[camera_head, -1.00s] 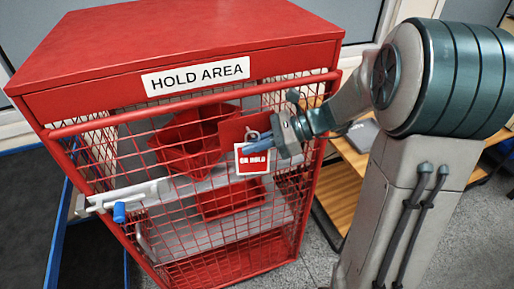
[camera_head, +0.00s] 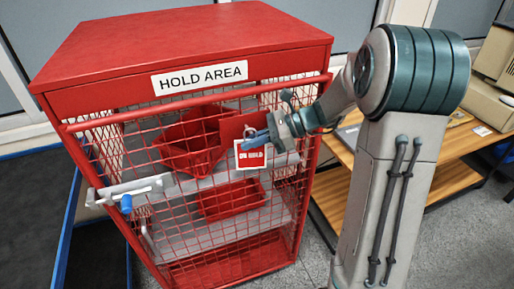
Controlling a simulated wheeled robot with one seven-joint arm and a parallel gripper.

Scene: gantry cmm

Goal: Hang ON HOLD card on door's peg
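The white-bordered red ON HOLD card (camera_head: 251,157) hangs upright below the blue fingertips of my gripper (camera_head: 256,140), in front of the cage door. The gripper appears shut on the card's top; the exact grip is small and partly hidden. The red mesh door (camera_head: 215,225) is on the front of the HOLD AREA cage. A solid red plate (camera_head: 232,127) on the door is just behind the card and fingers. A peg cannot be made out; the fingers and card cover part of the plate. Whether the card touches the plate is unclear.
A grey latch with a blue handle (camera_head: 126,204) sticks out at the door's left. Red bins (camera_head: 190,140) stand on shelves behind the mesh. A wooden bench (camera_head: 455,145) with equipment is at the right. Grey floor (camera_head: 310,235) shows between cage and bench.

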